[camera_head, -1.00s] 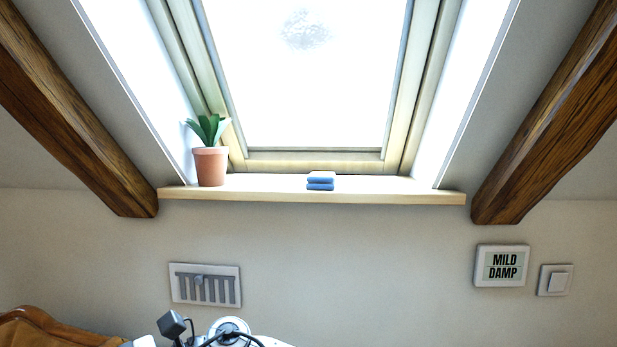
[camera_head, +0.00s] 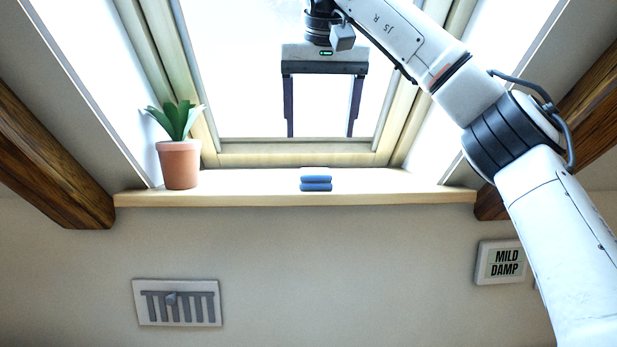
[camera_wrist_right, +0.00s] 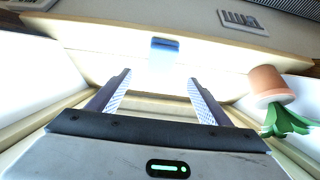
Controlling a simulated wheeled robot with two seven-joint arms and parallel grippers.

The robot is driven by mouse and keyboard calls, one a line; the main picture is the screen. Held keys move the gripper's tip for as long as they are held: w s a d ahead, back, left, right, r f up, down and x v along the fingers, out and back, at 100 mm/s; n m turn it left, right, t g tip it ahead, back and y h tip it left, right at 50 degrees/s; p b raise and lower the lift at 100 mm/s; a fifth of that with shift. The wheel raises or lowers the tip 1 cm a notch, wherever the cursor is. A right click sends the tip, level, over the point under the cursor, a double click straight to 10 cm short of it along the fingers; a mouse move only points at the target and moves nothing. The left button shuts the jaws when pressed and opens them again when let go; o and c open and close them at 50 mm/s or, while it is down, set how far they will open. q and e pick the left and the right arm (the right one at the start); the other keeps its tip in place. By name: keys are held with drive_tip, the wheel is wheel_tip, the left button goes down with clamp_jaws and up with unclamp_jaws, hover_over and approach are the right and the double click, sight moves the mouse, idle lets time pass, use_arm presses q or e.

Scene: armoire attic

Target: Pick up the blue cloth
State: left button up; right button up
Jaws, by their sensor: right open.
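The blue cloth (camera_head: 316,184) lies folded on the wooden windowsill (camera_head: 240,198), near its middle. It also shows in the right wrist view (camera_wrist_right: 165,44), beyond the fingertips. My right gripper (camera_head: 321,134) is in front of the bright window pane, above the cloth in the picture. Its two fingers point down, spread wide with nothing between them. In the right wrist view the right gripper (camera_wrist_right: 160,75) is open and apart from the cloth. My left gripper is not in view.
A potted plant (camera_head: 179,162) stands at the left end of the sill. The skylight frame (camera_head: 300,159) rises behind the sill. Dark wooden beams (camera_head: 50,160) slope on both sides. A vent (camera_head: 177,303) and a "MILD DAMP" display (camera_head: 501,262) are on the wall below. The sill around the cloth is clear.

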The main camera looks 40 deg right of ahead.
sight(315, 171)
drive_tip(key=x, duration=0.4)
drive_tip(key=shift+d+f, duration=0.15)
drive_tip(key=shift+d, duration=0.05)
drive_tip(key=shift+a+x, duration=0.15)
drive_tip(key=shift+x, duration=1.2)
drive_tip(key=shift+a+x, duration=0.15)
drive_tip(key=shift+x, duration=1.25)
drive_tip(key=shift+w, duration=0.15)
drive_tip(key=shift+c, duration=0.4)
drive_tip(key=c, duration=1.1)
